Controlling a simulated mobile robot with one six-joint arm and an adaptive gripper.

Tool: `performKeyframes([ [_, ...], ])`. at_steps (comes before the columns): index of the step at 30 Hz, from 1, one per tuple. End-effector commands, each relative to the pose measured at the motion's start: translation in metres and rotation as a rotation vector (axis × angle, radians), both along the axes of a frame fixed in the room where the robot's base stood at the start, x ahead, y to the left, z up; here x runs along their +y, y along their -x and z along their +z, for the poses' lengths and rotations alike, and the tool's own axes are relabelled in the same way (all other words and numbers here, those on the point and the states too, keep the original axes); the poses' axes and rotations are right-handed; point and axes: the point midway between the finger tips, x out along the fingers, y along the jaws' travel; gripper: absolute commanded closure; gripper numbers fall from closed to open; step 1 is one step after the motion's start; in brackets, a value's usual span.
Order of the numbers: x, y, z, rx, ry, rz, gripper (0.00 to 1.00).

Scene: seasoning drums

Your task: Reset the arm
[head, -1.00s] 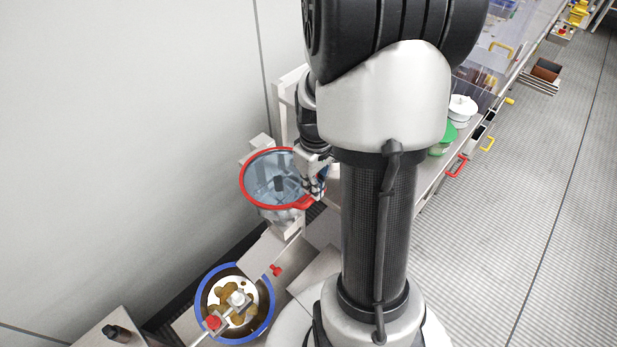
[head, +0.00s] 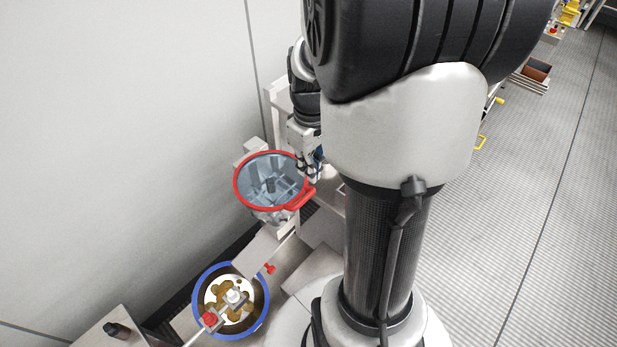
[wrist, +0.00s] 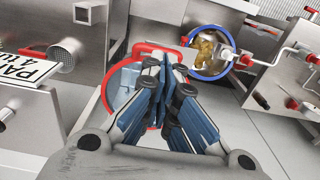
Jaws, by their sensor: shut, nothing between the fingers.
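My gripper (head: 311,168) is shut and empty. In the head view it hangs beside the right side of the red-rimmed clear drum (head: 268,152), near the drum's red handle (head: 299,197). Part of the gripper is hidden behind my own arm. In the wrist view my gripper (wrist: 171,62) has its fingers together at the tips and overlaps the red-rimmed drum (wrist: 112,82) behind it. I cannot tell whether the fingers touch the rim.
A blue-rimmed drum (head: 196,310) with brown contents stands below the red-rimmed drum. It also shows in the wrist view (wrist: 228,62). A small black item (head: 115,329) sits at lower left. A wall stands at left; open floor (head: 560,220) lies at right.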

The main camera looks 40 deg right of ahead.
Motion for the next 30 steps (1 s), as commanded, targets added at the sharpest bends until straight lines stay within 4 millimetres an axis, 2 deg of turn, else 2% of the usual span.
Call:
performKeyframes([
  [3, -0.001, 0.003, 0.021, -0.003, 0.003, 0.000, 1.00],
  [7, -0.001, 0.006, 0.034, -0.001, 0.001, 0.000, 1.00],
  [17, -0.001, 0.007, 0.039, 0.000, 0.000, 0.001, 1.00],
  [20, 0.007, 0.007, 0.036, -0.010, 0.006, 0.001, 1.00],
  [23, 0.031, 0.007, 0.031, -0.039, 0.025, 0.004, 1.00],
  [26, 0.070, 0.014, 0.022, -0.092, 0.047, 0.001, 1.00],
  [30, 0.126, 0.036, 0.000, -0.191, 0.060, -0.016, 1.00],
])
